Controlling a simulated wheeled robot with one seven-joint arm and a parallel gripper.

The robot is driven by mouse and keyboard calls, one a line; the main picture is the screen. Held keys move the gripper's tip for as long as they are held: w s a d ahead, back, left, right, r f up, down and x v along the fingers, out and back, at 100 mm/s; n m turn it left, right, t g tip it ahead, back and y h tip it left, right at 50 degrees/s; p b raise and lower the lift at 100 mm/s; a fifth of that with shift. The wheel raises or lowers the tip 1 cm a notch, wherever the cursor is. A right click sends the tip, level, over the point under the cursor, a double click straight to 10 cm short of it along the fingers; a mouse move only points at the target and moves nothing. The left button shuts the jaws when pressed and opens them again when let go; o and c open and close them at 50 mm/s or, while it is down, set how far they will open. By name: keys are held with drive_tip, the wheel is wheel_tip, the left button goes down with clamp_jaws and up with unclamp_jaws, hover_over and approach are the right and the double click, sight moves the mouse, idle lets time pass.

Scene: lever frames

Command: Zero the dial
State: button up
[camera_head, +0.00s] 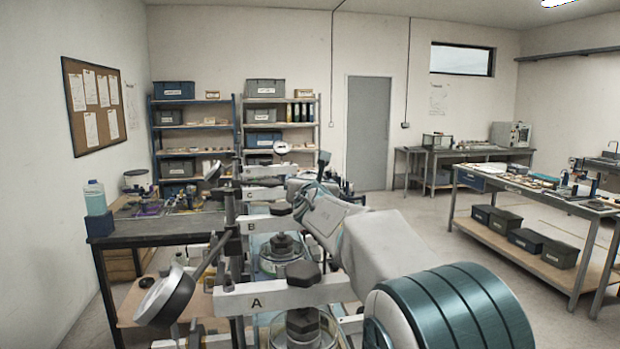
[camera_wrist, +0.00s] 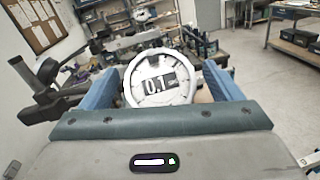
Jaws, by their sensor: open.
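In the wrist view a round dial (camera_wrist: 160,80) with a white rim and pale face shows the digits 0.1 in a dark window. My gripper (camera_wrist: 156,72) is open, with one blue finger to each side of the dial. Whether either finger touches the dial is unclear. In the head view, lever frames stand in a row, with white beams marked A (camera_head: 270,297), B (camera_head: 258,226) and C. A round gauge (camera_head: 166,296) is on the left by beam A, its face seen edge-on. Another round gauge (camera_head: 282,147) is farther back. My arm hides parts of the farther frames.
A dark bench (camera_head: 150,232) with a blue-capped bottle (camera_head: 95,197) and small parts stands at left. Loaded shelves (camera_head: 280,125) are behind. A long workbench (camera_head: 530,190) stands at right. The floor between it and my arm is clear.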

drive_tip(key=shift+w+a, duration=0.1)
drive_tip(key=shift+w, duration=0.4)
drive_tip(key=c, duration=1)
drive_tip(key=p, duration=0.1)
drive_tip(key=m+h+p, duration=0.1)
drive_tip(key=shift+r+p, duration=0.3)
drive_tip(key=shift+p, duration=0.1)
drive_tip(key=shift+m+h+p, duration=0.6)
drive_tip(key=shift+m+p, duration=0.1)
drive_tip(key=shift+m, duration=0.2)
drive_tip(key=shift+f+m+h, duration=0.25)
drive_tip(key=shift+m+h, duration=0.25)
drive_tip(key=o, duration=1)
